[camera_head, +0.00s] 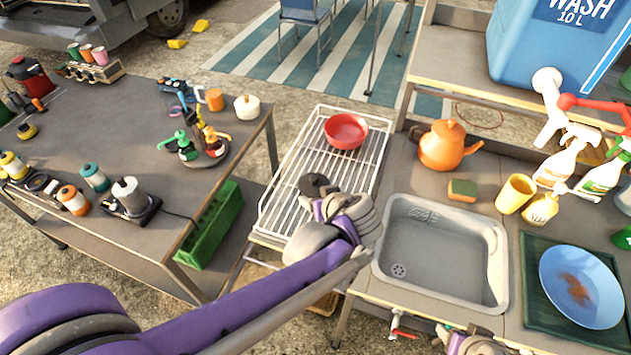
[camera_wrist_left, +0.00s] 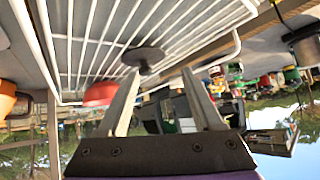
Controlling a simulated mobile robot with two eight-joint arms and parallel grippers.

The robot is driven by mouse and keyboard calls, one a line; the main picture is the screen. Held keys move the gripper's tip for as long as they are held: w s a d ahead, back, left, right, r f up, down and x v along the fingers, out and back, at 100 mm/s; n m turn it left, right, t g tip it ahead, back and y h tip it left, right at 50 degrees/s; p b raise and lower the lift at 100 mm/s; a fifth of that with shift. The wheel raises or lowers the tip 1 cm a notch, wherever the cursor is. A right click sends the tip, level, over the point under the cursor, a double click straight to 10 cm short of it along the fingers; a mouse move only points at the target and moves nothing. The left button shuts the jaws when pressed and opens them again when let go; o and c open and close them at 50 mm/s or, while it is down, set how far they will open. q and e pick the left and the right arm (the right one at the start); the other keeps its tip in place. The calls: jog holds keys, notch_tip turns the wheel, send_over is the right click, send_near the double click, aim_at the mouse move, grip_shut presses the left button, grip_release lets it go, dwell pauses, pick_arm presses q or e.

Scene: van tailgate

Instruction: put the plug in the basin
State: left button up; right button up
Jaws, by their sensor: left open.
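The plug, a dark grey disc (camera_head: 313,184), lies on the white wire rack (camera_head: 283,215), left of the basin. It also shows in the left wrist view (camera_wrist_left: 143,57), beyond the fingertips. My left gripper (camera_wrist_left: 160,72) is open and empty, its fingers pointing at the plug; the plug appears nearer one finger, and I cannot tell whether they touch. In the head view my left gripper (camera_head: 325,205) is over the rack beside the plug and partly hides it. The grey basin (camera_head: 440,250) is empty, with a drain at its near left. A grey part of my right arm shows at the bottom edge.
A red bowl (camera_head: 346,130) stands on the rack's far end. An orange teapot (camera_head: 447,145), a sponge (camera_head: 462,190), a yellow cup (camera_head: 515,193) and spray bottles stand behind the basin. A blue plate (camera_head: 580,286) is right of it. A cluttered table (camera_head: 110,120) stands left.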

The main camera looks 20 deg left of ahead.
aim_at(315, 178)
pick_arm(q)
jog(key=w, duration=0.1)
jog(key=w+d+n, duration=0.1)
jog(key=w+y, duration=0.1)
jog(key=shift+d+r+t, duration=0.3)
jog(key=shift+d+t, duration=0.1)
jog(key=shift+w+n, duration=0.3)
jog(key=x, duration=0.4)
jog(key=shift+s+a, duration=0.1)
jog(key=shift+a, duration=0.1)
jog(key=x, duration=0.6)
jog(key=shift+w+a, duration=0.2)
jog(key=shift+w, duration=0.05)
jog(key=shift+s, duration=0.1)
grip_shut()
